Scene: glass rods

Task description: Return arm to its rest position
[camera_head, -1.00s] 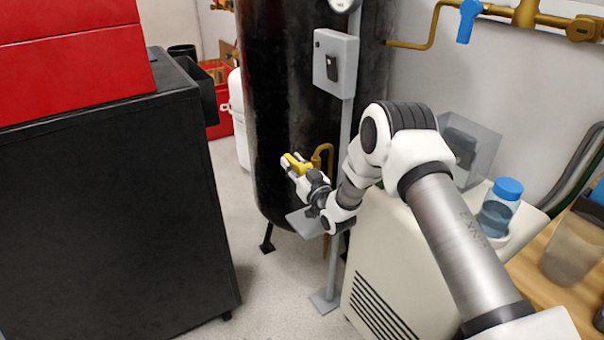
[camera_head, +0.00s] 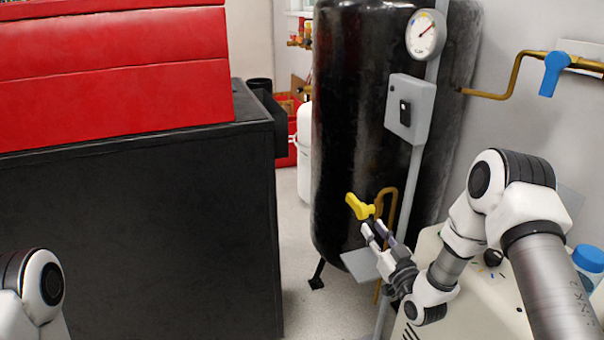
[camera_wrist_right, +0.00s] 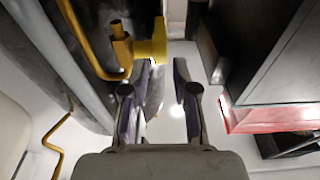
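My right arm comes in from the right in the head view. Its gripper (camera_head: 374,231) is open and empty, a little below the yellow valve handle (camera_head: 360,207). The handle sits on a bent brass pipe (camera_head: 386,196) in front of the black tank (camera_head: 345,120). In the right wrist view, my right gripper's two fingers (camera_wrist_right: 163,92) stand apart. The yellow handle (camera_wrist_right: 151,47) is beyond the fingertips, with a gap between. Part of my left arm shows at the lower left of the head view; its gripper is out of frame.
A large black cabinet (camera_head: 130,230) with a red top (camera_head: 110,80) fills the left. A grey box (camera_head: 410,107) and a gauge (camera_head: 426,35) are on a post by the tank. A pale unit (camera_head: 480,300) with a blue-lidded jar (camera_head: 588,262) lies beneath my right arm.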

